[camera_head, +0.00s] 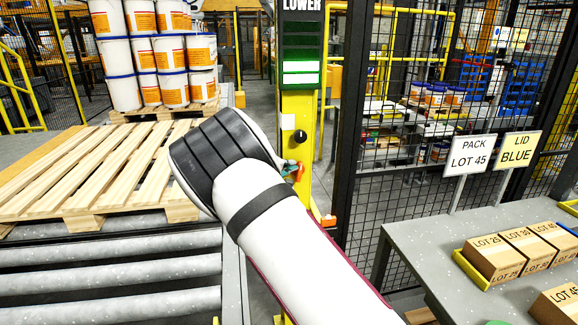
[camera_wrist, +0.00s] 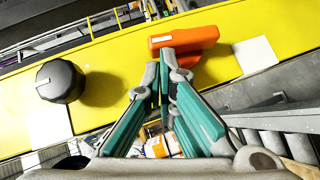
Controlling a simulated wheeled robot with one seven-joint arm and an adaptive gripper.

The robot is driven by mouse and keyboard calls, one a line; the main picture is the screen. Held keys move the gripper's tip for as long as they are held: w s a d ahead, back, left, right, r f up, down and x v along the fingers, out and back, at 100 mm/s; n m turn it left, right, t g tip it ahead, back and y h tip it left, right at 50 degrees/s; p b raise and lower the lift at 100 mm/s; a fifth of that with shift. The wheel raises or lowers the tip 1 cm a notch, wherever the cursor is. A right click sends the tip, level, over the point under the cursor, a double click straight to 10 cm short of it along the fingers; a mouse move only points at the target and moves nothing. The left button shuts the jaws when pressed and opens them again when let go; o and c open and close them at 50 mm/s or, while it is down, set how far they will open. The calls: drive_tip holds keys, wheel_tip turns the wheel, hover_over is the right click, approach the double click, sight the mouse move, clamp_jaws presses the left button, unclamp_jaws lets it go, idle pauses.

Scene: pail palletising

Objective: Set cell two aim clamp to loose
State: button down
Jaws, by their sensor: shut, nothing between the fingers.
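A yellow post (camera_head: 297,108) stands beyond my arm. On it are a round black knob (camera_head: 300,136) and, lower, an orange lever (camera_head: 299,173) partly hidden by my gripper (camera_head: 289,169). In the wrist view, the orange lever (camera_wrist: 187,40) lies nearly crosswise on the yellow face, and the black knob (camera_wrist: 60,80) is to its left. My gripper (camera_wrist: 166,60) is shut and empty, its teal fingers together at the lever's lower left edge. I cannot tell whether they touch it. No label marks either part as the aim clamp.
A sign reading LOWER with a green-lit panel (camera_head: 301,55) tops the post. A wooden pallet (camera_head: 100,170) on rollers is left, with stacked pails (camera_head: 122,75) behind. Wire fencing (camera_head: 420,120) stands right, behind a grey table (camera_head: 420,240) with boxes (camera_head: 497,262).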

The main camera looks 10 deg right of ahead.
drive_tip(key=shift+d+r+m+g+y, duration=0.45)
drive_tip(key=shift+d+m+y, duration=0.2)
drive_tip(key=shift+y, duration=0.25)
idle(0.4)
drive_tip(key=shift+d+r+m+g+y, duration=0.2)
drive_tip(key=shift+d+m+g+y, duration=0.15)
drive_tip(key=shift+d+m+y, duration=0.75)
drive_tip(key=shift+m+y, duration=0.1)
drive_tip(key=shift+y, duration=0.5)
drive_tip(key=shift+d+m+y, duration=0.35)
drive_tip(key=shift+m+y, duration=0.1)
drive_tip(key=shift+y, duration=0.45)
idle(1.9)
drive_tip(key=a+r, duration=0.2)
drive_tip(key=r, duration=0.2)
drive_tip(key=shift+s+a, duration=0.2)
drive_tip(key=shift+a, duration=0.2)
drive_tip(key=a+v, duration=0.1)
drive_tip(key=v, duration=0.8)
drive_tip(key=shift+f, duration=0.25)
drive_tip(key=shift+a, duration=0.15)
